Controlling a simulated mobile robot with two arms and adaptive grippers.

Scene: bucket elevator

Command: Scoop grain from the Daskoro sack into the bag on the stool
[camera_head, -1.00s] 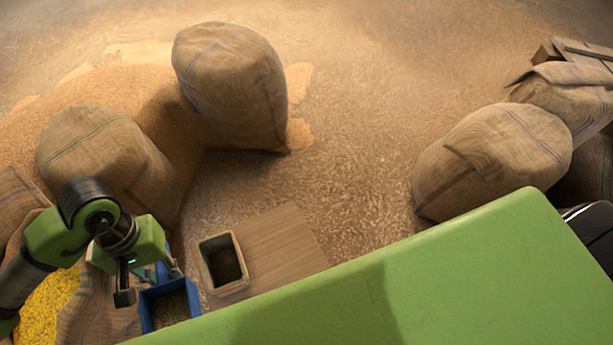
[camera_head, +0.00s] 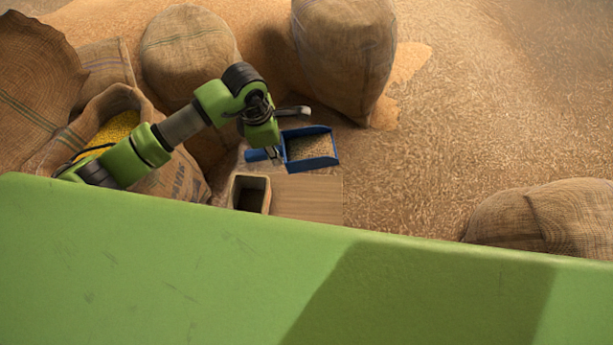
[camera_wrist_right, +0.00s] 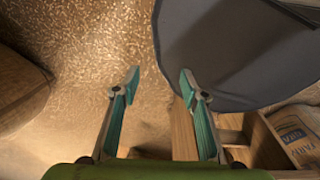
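My left gripper (camera_head: 275,154) is shut on the handle of a blue scoop (camera_head: 334,160), partly hidden by the wrist. The scoop is level, holds brownish grain, and is past the far edge of the wooden stool (camera_head: 315,200). A small open bag (camera_head: 264,203) with a dark inside stands upright on the stool, nearer me than the scoop. An open sack of yellow grain (camera_head: 185,180) stands left of the stool behind my left arm; its print is unreadable. My right gripper (camera_wrist_right: 160,80) is open and empty in the right wrist view.
Full sacks stand behind, including one at the back (camera_head: 350,50) and one at right (camera_head: 560,215). My green body hides the foreground. In the right wrist view, a dark grey round surface (camera_wrist_right: 235,50) lies beyond the right finger. Grain-strewn floor right of the scoop is clear.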

